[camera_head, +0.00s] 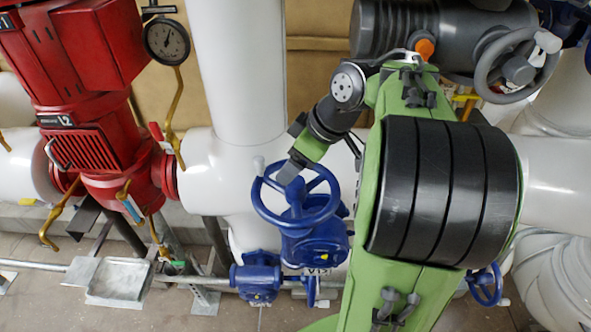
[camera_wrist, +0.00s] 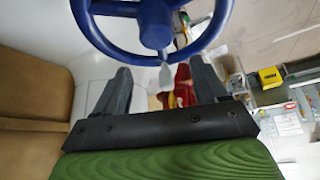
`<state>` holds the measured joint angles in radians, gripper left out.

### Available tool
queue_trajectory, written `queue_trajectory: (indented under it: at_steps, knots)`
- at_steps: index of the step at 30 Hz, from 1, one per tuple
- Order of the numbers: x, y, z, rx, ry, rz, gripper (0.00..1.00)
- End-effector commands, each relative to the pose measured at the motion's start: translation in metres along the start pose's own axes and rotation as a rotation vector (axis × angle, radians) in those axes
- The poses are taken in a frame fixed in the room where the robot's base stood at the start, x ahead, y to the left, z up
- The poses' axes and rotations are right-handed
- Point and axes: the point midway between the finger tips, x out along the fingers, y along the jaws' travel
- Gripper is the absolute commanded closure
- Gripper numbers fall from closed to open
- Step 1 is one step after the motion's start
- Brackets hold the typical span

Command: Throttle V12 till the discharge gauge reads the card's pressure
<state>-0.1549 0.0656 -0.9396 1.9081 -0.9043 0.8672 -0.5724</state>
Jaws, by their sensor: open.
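A blue valve with a round blue handwheel (camera_head: 258,200) stands in the middle of the head view. A small tag (camera_head: 318,271) under its body is too small to read surely. My gripper (camera_head: 291,170) is at the upper rim of the handwheel, its jaws open. In the wrist view the open fingers (camera_wrist: 160,66) point toward the wheel (camera_wrist: 155,22), whose rim and hub lie ahead of the fingertips; contact cannot be told. No card is clearly legible.
A red pump (camera_head: 95,150) stands at the left. A white vertical pipe (camera_head: 238,70) rises behind the valve. A grey handwheel (camera_head: 500,90) is at the upper right and a smaller blue wheel (camera_head: 486,285) at the lower right. The wrist view shows a yellow box (camera_wrist: 270,77).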

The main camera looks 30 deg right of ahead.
Motion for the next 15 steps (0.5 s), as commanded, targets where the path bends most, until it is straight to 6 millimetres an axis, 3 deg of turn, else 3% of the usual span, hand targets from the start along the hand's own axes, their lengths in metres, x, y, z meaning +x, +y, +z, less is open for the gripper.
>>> queue_trajectory:
  at_steps: [8, 15]
  knots:
    - [0.004, -0.001, 0.002, -0.002, 0.001, -0.001, 0.28]
    - [0.025, -0.001, 0.013, -0.001, 0.001, -0.001, 0.28]
